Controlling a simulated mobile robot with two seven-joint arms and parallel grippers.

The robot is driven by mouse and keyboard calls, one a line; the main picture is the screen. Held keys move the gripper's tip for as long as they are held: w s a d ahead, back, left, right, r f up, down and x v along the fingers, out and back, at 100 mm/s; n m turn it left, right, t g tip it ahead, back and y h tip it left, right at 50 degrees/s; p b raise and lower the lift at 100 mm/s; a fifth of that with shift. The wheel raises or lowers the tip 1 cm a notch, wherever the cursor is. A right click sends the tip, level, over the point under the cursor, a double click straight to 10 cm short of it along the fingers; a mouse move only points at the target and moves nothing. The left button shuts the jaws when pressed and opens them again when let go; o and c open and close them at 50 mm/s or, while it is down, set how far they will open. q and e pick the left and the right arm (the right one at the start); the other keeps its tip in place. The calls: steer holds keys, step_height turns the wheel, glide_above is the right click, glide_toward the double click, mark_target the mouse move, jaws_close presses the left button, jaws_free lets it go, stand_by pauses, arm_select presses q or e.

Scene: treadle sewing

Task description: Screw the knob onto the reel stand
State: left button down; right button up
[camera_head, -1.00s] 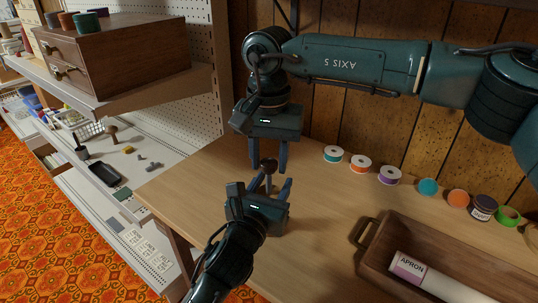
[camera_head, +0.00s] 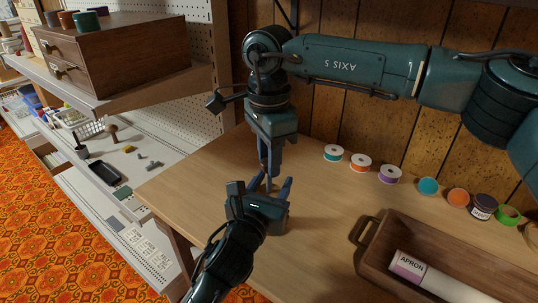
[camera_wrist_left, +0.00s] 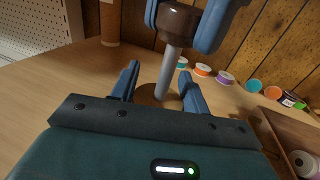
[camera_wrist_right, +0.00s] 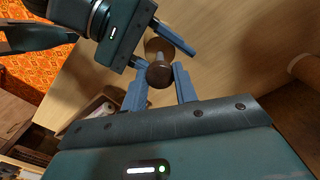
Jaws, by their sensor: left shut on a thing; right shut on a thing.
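The reel stand shows in the left wrist view as a grey metal rod (camera_wrist_left: 168,78) rising from a round brown base (camera_wrist_left: 150,95) on the table. The dark brown knob (camera_wrist_left: 180,22) sits at the top of the rod; how far it is threaded cannot be seen. My right gripper (camera_head: 268,166) points down from above and is shut on the knob, which also shows in the right wrist view (camera_wrist_right: 158,74). My left gripper (camera_head: 273,189) is low in front, shut on the stand, its fingers either side of the rod. In the head view the right fingers mostly hide the knob.
Several ribbon spools, such as a purple one (camera_head: 390,174), line the table's back by the wood wall. A brown tray (camera_head: 372,232) with an apron roll (camera_head: 407,268) stands at right. Shelves with a drawer box (camera_head: 130,57) are at left.

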steer(key=m, duration=0.6)
steer(key=shift+m, duration=0.3)
steer(key=m, duration=1.2)
steer(key=shift+m, duration=0.3)
steer(key=m, duration=0.7)
steer(key=shift+f+m, duration=0.1)
steer(key=shift+m, duration=0.3)
steer(key=o, duration=1.2)
steer(key=shift+c, duration=0.2)
